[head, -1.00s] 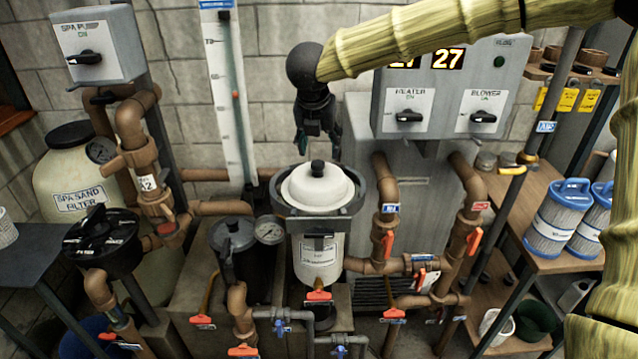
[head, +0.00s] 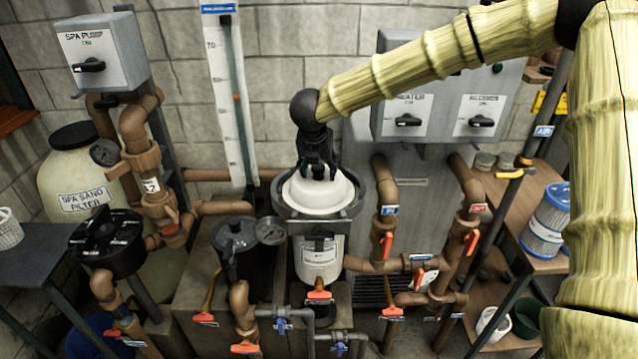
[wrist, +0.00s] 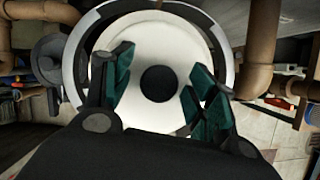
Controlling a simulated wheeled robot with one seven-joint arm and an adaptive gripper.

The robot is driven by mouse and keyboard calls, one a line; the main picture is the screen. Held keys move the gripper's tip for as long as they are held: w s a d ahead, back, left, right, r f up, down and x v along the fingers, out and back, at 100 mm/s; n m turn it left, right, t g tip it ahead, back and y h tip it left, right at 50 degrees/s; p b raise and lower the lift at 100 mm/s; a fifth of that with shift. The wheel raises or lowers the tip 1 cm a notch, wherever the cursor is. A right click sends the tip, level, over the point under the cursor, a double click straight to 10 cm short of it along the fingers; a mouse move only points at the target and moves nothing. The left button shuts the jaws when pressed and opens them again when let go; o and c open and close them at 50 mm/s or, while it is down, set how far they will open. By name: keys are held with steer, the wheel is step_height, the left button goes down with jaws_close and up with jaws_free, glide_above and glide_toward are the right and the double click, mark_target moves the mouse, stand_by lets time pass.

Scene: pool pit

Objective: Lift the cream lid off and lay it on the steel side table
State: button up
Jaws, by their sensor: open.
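The cream lid (head: 316,198) is a round domed cover sitting in the dark ring at the top of the white canister (head: 318,262). In the wrist view the lid (wrist: 150,50) fills the middle, with its round black knob (wrist: 159,83) between my fingers. My gripper (head: 318,172) is open and points down right over the lid, hiding the knob in the head view. In the wrist view my gripper (wrist: 159,88) has one teal-padded finger on each side of the knob, with gaps showing. The steel side table (head: 40,262) is probably the dark grey one at the left edge.
A white basket (head: 10,230) stands on the left table. Brown pipes (head: 388,195) with red valve handles rise right of the canister. A black pump pot (head: 236,240) and gauge stand close at its left. A wooden shelf (head: 515,205) with blue filters is at the right.

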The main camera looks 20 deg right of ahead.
jaws_close()
stand_by(0.5)
